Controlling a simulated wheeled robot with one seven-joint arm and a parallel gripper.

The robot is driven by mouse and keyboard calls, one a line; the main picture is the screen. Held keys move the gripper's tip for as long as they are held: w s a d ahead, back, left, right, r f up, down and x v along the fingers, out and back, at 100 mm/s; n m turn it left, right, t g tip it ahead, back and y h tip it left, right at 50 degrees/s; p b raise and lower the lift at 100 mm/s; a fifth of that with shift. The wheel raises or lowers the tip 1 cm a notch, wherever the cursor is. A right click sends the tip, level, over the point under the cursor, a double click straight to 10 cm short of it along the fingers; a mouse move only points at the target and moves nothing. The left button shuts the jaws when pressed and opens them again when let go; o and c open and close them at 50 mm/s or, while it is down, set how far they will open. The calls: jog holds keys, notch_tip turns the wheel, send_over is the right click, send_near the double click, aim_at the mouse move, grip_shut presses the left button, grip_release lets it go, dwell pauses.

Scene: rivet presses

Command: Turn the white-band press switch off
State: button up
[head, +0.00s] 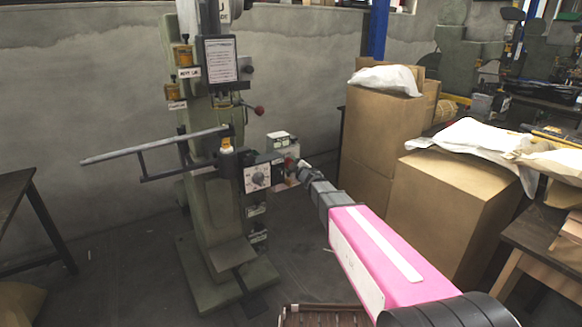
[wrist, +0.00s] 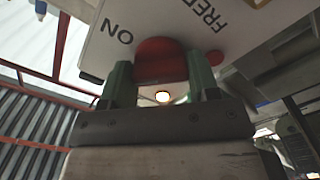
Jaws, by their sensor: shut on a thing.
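A green rivet press (head: 221,215) stands left of centre in the head view. A control box (head: 285,151) sits on its right side, and a red knob (head: 289,163) shows on it. In the wrist view the red knob (wrist: 160,58) sits on a white panel (wrist: 170,20) near the printed word ON. My gripper (head: 303,168) reaches the box from the right. Its two green-grey fingers are shut on the red knob, one each side, in the wrist view (wrist: 160,80). The knob's far side is hidden, and I cannot make out its exact setting.
A long lever bar (head: 155,145) sticks out left from the press. Stacked cardboard boxes (head: 380,135) stand close on the right, near my arm. A table (head: 30,215) is at the left.

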jog(key=shift+n, duration=4.2)
jog(key=o, duration=0.9)
jog(key=shift+s, duration=0.1)
jog(key=v, duration=1)
jog(key=shift+s+d, duration=0.25)
jog(key=shift+d, duration=0.05)
